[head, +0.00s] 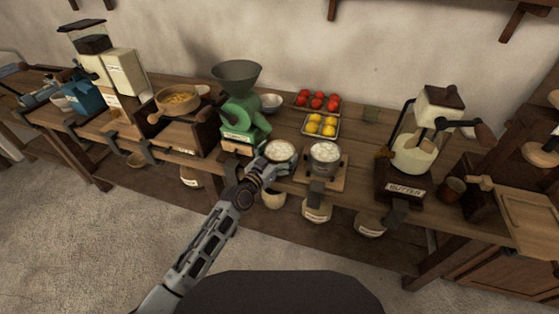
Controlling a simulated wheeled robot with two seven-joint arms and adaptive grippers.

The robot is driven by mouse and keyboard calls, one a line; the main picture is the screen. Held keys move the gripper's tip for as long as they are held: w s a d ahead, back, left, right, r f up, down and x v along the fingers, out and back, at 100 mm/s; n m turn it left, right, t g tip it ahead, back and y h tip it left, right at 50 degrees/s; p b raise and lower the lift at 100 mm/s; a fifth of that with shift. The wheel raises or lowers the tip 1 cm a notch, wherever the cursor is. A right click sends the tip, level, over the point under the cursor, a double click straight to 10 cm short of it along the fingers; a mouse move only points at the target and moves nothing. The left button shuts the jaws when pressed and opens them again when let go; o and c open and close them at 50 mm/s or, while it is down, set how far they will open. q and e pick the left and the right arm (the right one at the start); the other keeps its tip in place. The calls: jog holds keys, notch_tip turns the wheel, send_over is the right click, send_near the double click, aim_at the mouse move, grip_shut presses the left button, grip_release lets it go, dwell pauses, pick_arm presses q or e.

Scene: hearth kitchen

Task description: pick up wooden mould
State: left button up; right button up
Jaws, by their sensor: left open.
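My left gripper (268,160) reaches in over the front edge of the wooden table (355,185), beside a round vessel with white contents (281,151). The gripper is open; its fingers are small here, and I cannot tell whether they touch the vessel. A small wooden piece with a pale handle (480,183), possibly the wooden mould, stands at the right, beyond the butter churn (413,157) and far from the gripper. A small brown wooden cup (453,189) stands beside it. My right gripper is not in view.
A green grinder (239,110) stands just behind the gripper. A pot with white contents (325,157) is on a wooden board to its right. Trays of red (317,101) and yellow fruit (321,124) lie behind. Jars (317,211) stand on the lower shelf.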

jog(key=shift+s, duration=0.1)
pick_arm(q)
jog(key=c, duration=1.2)
jog(key=shift+r, duration=0.15)
jog(key=shift+r, duration=0.8)
jog(key=shift+s+a+f, duration=0.1)
jog(key=shift+s+a, duration=0.1)
jog(key=shift+s, duration=0.05)
jog(key=shift+s+a, duration=0.2)
jog(key=shift+s, duration=0.1)
jog(key=p+v, duration=0.1)
jog(key=v, duration=1.5)
jog(key=shift+s, duration=0.25)
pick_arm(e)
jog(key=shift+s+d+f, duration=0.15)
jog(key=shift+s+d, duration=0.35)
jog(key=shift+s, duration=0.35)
pick_arm(q)
jog(key=shift+a, duration=0.1)
